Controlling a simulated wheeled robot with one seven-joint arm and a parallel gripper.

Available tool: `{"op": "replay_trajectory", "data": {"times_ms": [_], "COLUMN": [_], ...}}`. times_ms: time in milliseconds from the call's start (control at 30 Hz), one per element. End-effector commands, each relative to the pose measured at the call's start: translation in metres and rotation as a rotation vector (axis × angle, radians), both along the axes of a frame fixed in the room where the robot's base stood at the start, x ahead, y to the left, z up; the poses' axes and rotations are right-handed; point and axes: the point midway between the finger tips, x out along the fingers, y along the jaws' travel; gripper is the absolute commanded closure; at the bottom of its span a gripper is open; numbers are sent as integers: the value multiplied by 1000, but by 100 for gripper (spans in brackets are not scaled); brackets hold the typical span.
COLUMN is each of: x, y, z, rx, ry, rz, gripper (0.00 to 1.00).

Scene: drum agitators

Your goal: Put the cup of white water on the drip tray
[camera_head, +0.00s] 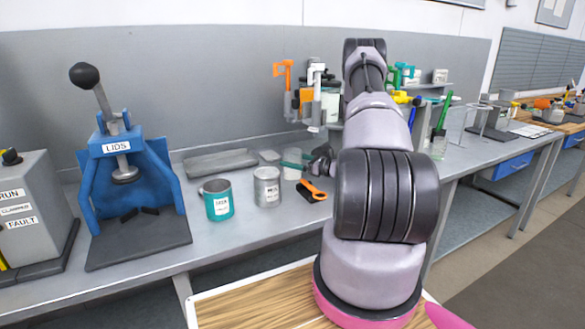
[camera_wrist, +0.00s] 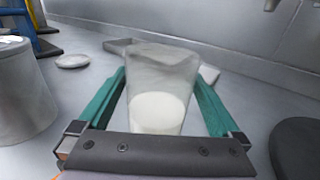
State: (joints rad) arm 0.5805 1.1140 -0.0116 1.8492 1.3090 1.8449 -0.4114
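The clear cup (camera_wrist: 165,75) holds white liquid in its lower part and stands between the green fingers of my gripper (camera_wrist: 160,105) in the wrist view. The fingers are spread wide, one on each side, with narrow gaps showing low beside the cup; contact near the tips is hard to tell.
An orange-handled brush (camera_head: 312,190) lies in front right. A blue lid press (camera_head: 130,185) stands further left. A small pale disc (camera_wrist: 73,61) lies on the bench.

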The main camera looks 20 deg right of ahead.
Motion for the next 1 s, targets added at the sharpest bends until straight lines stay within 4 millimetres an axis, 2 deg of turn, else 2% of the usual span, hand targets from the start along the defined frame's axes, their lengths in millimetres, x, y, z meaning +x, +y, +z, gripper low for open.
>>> {"op": "replay_trajectory", "data": {"times_ms": [33, 167, 200, 233, 667, 1000], "x": [0, 0, 0, 0, 0, 0], "y": [0, 0, 0, 0, 0, 0], "z": [0, 0, 0, 0, 5, 31], "rx": [0, 0, 1, 1, 1, 0], "ry": [0, 0, -1, -1, -1, -3], "rz": [0, 0, 0, 0, 0, 0], "gripper": [19, 69, 84, 87, 88, 88]}}
